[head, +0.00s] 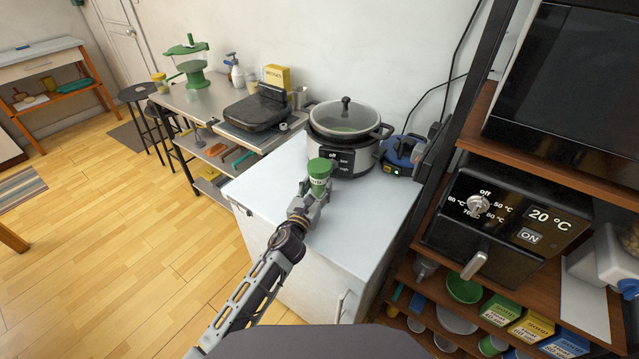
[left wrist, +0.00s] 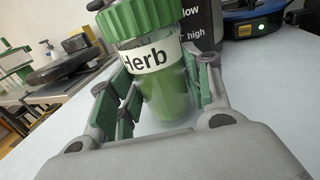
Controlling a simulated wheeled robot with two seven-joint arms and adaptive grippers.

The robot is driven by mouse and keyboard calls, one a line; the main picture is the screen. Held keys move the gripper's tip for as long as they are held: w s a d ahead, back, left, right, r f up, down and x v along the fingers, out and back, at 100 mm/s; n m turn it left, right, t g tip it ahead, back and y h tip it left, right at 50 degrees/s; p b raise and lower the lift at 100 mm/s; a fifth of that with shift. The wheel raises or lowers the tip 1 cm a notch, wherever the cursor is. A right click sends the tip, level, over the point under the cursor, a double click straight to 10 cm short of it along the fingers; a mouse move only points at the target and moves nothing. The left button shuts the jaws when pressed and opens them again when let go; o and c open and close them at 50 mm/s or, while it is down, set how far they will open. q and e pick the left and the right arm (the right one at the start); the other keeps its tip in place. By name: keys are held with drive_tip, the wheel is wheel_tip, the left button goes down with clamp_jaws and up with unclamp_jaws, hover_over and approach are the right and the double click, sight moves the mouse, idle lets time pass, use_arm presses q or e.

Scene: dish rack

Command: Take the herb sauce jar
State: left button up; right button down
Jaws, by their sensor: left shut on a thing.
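The herb sauce jar (head: 319,178) has a green ribbed lid, a white label and green contents. It stands upright at the white cabinet top, in front of the slow cooker. In the left wrist view the jar (left wrist: 168,85) shows the word "Herb" on its label and sits between the green-padded fingers. My left gripper (head: 316,190) is shut on the jar; its fingers (left wrist: 165,95) are on both sides of the glass. I cannot tell whether the jar's base touches the surface. My right gripper is not in view.
A slow cooker (head: 345,133) stands close behind the jar, with a blue device (head: 400,153) to its right. A black grill (head: 257,108) is on the left counter. A dark shelf unit with an oven (head: 505,222) is at right. The white cabinet top (head: 370,215) has free room.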

sight(317, 170)
use_arm(q)
drive_tip(key=shift+r, duration=0.2)
drive_tip(key=shift+c, duration=0.3)
